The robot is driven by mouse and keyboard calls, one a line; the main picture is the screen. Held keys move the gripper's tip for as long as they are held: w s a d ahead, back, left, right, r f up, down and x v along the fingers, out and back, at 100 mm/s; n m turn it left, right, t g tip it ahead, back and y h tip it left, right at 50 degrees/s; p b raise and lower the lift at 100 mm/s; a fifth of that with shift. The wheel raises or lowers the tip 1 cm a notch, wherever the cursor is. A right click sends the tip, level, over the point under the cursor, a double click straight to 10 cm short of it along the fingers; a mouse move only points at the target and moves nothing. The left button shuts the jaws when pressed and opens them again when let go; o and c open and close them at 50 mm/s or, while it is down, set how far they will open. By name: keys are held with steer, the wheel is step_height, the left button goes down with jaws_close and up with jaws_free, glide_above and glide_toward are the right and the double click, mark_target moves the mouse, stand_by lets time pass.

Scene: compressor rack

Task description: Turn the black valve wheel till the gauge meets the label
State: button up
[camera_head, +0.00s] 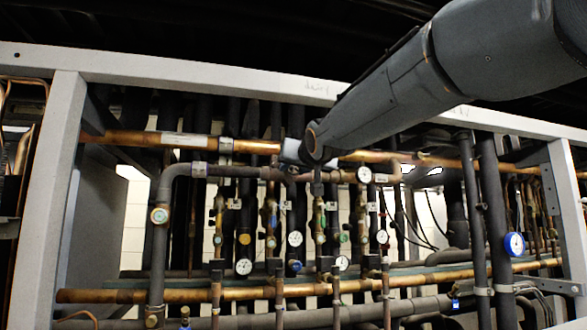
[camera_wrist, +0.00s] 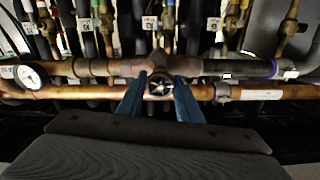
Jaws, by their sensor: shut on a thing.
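The black valve wheel (camera_wrist: 160,85) sits on the pipe in the middle of the wrist view, between the two blue fingers of my gripper (camera_wrist: 159,83). The fingers are shut on it from both sides. In the head view my gripper (camera_head: 292,152) is at the upper pipes, and the wheel is hidden there. A round white gauge (camera_wrist: 33,75) is on the same pipe run at the left of the wrist view; it also shows in the head view (camera_head: 364,174). A small white label (camera_wrist: 7,72) is beside it. Its needle and the label's print are too small to read.
A copper pipe (camera_head: 130,138) and a grey pipe (camera_head: 235,171) run across close to my gripper. Several vertical pipes with small valves and gauges, such as one gauge (camera_head: 243,266), stand below. A pale frame beam (camera_head: 200,75) crosses above, under my arm.

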steer(key=n, duration=0.6)
steer(key=shift+p, duration=0.3)
steer(key=shift+n, duration=0.4)
steer(key=o, duration=1)
steer(key=shift+o, duration=0.2)
steer(key=b+v, duration=0.1)
steer(key=v, duration=0.7)
steer(key=shift+a, duration=0.15)
